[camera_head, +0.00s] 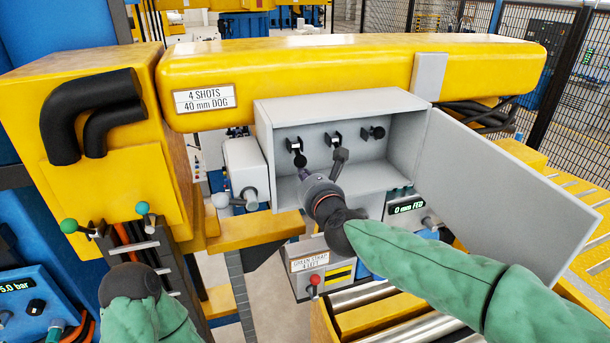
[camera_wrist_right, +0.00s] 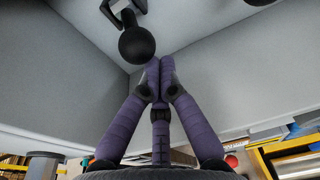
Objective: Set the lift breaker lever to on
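An open grey breaker box (camera_head: 405,145) holds three black levers on its back wall: a left lever (camera_head: 297,146), a middle lever (camera_head: 335,140) and a right lever (camera_head: 373,132). The left and middle knobs hang low; the right knob sits higher. I can read no labels, so I cannot tell which is the lift lever. My right gripper (camera_head: 308,178) reaches into the box, below the left and middle levers. In the right wrist view its purple fingertips (camera_wrist_right: 160,65) are together and empty, beside a black ball knob (camera_wrist_right: 137,45). My left gripper's fingers are hidden behind its dark wrist (camera_head: 130,284).
The box door (camera_head: 505,190) hangs open to the right. A yellow beam (camera_head: 350,68) runs above the box. A grey unit with a handle (camera_head: 245,170) stands at its left. A panel with a red knob (camera_head: 315,280) is below.

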